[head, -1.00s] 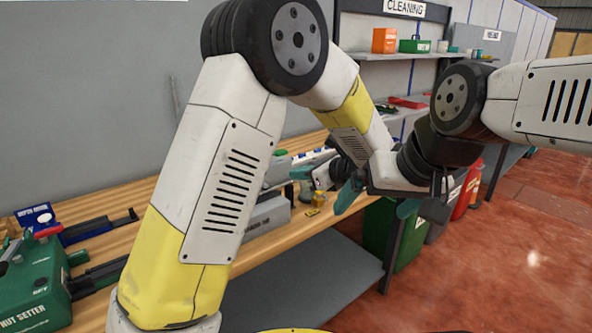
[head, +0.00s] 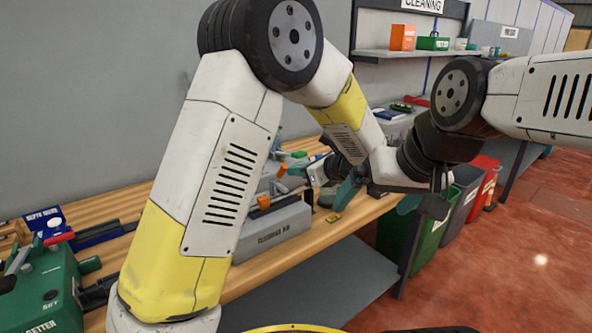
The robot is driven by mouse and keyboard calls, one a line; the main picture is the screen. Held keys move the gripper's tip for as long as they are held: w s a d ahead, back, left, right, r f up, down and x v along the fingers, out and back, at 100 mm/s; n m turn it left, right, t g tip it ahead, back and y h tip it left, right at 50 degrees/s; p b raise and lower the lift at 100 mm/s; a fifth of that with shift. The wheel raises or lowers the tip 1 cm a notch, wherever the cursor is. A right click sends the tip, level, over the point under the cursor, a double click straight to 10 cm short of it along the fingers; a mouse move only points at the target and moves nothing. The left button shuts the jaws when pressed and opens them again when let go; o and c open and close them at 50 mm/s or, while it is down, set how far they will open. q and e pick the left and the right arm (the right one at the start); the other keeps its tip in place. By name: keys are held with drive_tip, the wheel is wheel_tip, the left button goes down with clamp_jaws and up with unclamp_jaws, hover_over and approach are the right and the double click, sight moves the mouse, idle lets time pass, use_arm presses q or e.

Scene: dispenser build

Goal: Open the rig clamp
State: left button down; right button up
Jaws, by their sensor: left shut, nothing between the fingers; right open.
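A grey rig block (head: 275,238) stands on the wooden bench behind my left arm. Its front lettering is small and seems to read "CLEANING RIG". Orange-tipped parts show at it: a lower knob (head: 263,202) and an upper lever (head: 282,170). Which of them belongs to the clamp, and whether the clamp is open, I cannot tell. My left gripper (head: 314,174) is shut and empty just right of the upper lever; contact is unclear and its tips are partly hidden.
A green nut setter (head: 45,290) and a blue-labelled box (head: 42,218) stand at the left of the bench (head: 345,216). A small yellow piece (head: 333,217) lies right of the rig. Green (head: 392,235), grey and red (head: 483,185) bins stand at right. Red floor is clear.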

use_arm(q)
drive_tip(key=w+a+r+g+h, duration=0.4)
drive_tip(key=w+a+g+h, duration=0.2)
drive_tip(key=w+a+g, duration=0.1)
drive_tip(key=shift+w+m+g, duration=0.4)
drive_tip(key=shift+w+g, duration=0.2)
drive_tip(key=shift+w, duration=0.75)
drive_tip(key=shift+r, duration=0.1)
